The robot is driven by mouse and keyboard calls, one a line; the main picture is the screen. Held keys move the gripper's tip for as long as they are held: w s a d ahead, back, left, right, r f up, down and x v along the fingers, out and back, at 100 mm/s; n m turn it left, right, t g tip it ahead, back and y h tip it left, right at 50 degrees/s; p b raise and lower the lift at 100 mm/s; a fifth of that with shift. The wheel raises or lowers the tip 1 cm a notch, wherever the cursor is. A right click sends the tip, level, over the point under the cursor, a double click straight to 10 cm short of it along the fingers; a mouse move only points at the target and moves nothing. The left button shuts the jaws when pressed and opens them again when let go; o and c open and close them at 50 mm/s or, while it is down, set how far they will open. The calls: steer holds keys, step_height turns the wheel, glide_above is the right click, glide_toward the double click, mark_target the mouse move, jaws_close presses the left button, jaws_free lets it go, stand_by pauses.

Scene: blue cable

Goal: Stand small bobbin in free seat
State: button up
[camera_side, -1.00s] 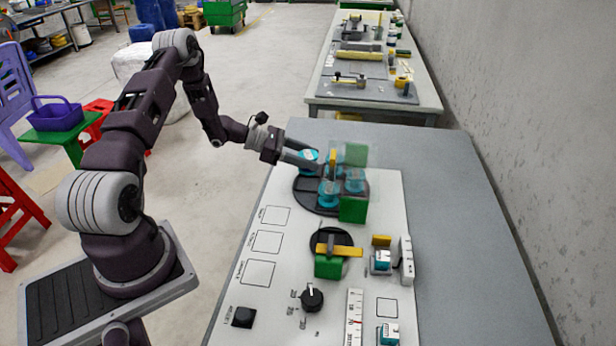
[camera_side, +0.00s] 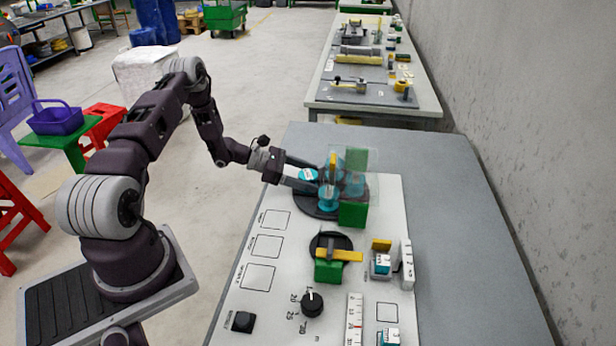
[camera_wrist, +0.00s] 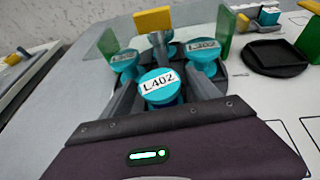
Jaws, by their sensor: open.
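Several teal bobbins with white labels stand on a dark round plate (camera_side: 312,207) in the side view. My gripper (camera_side: 322,178) reaches over this plate from the left. Which bobbin is small, and any free seat, are unclear.
A green block (camera_side: 353,212) and clear panels (camera_side: 357,160) stand right of the bobbins. Nearer is a black disc (camera_side: 343,241) with a yellow bar (camera_side: 338,253) and green block. A black knob (camera_side: 312,303) is on the white board. The grey table's right side is clear.

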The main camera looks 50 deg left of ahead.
steer(key=shift+r, duration=0.15)
steer(key=v, duration=1.2)
steer(key=s+d+r+m+g, duration=0.2)
steer(key=d+r+m+g, duration=0.2)
steer(key=d+r+m, duration=0.55)
steer(key=s+d+r+m+g, duration=0.2)
steer(key=d+r+m+g, duration=0.35)
steer(key=d+r, duration=0.65)
steer(key=s+d+r+m+t+y, duration=0.2)
steer(key=s+m, duration=0.4)
steer(key=s, duration=0.3)
steer(key=s+d+r+m+t+y, duration=0.2)
steer(key=s+m+y, duration=0.4)
steer(key=s, duration=0.4)
steer(key=shift+d+r+m, duration=0.65)
steer(key=shift+d+m, duration=0.15)
steer(key=shift+d, duration=0.45)
